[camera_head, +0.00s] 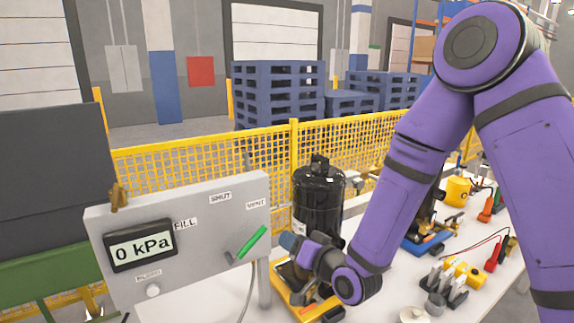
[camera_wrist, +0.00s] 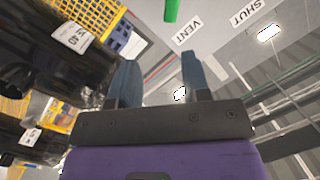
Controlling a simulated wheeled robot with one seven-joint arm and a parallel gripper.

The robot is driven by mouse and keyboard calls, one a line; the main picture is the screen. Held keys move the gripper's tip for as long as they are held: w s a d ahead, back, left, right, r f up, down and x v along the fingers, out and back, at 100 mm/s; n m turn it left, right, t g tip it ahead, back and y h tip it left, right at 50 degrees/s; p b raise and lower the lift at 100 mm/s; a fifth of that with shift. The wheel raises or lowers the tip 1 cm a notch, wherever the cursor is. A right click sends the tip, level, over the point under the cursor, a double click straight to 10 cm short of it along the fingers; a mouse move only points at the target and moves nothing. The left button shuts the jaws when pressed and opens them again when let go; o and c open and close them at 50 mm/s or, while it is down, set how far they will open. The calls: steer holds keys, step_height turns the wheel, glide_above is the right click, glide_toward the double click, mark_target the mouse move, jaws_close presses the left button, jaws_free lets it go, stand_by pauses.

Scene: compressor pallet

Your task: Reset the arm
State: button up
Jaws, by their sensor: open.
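My purple arm reaches down from the upper right in the head view. My gripper (camera_head: 288,243) is just right of the grey panel, with its blue-grey fingertips close to the green handle (camera_head: 252,242) but apparently apart from it. In the wrist view, my gripper (camera_wrist: 161,68) shows two separated fingers with nothing between them. The green handle (camera_wrist: 171,11) shows at that view's top edge, beyond the fingertips. In the head view the handle slants up to the right, its tip below the VENT label (camera_head: 256,204).
The grey panel (camera_head: 200,205) carries a display (camera_head: 140,245) reading 0 kPa. A black compressor (camera_head: 318,205) stands behind my gripper. Tools and yellow parts (camera_head: 468,272) lie on the white table at right. A yellow mesh fence (camera_head: 200,155) runs behind.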

steer(key=s+d+r+g+h, duration=0.4)
steer(key=d+r+h, duration=0.5)
steer(key=d+r, duration=0.8)
steer(key=s+d+r+g, duration=0.1)
steer(key=s+d, duration=0.3)
steer(key=s, duration=0.3)
steer(key=s+d+r+g+h, duration=0.1)
steer(key=s+d+r, duration=0.1)
steer(key=s, duration=0.6)
steer(key=s+d+r+m+g+h, duration=0.1)
steer(key=s+d, duration=0.4)
steer(key=s, duration=0.3)
steer(key=shift+d+r+g, duration=0.3)
steer(key=shift+r+g, duration=0.1)
stand_by(2.6)
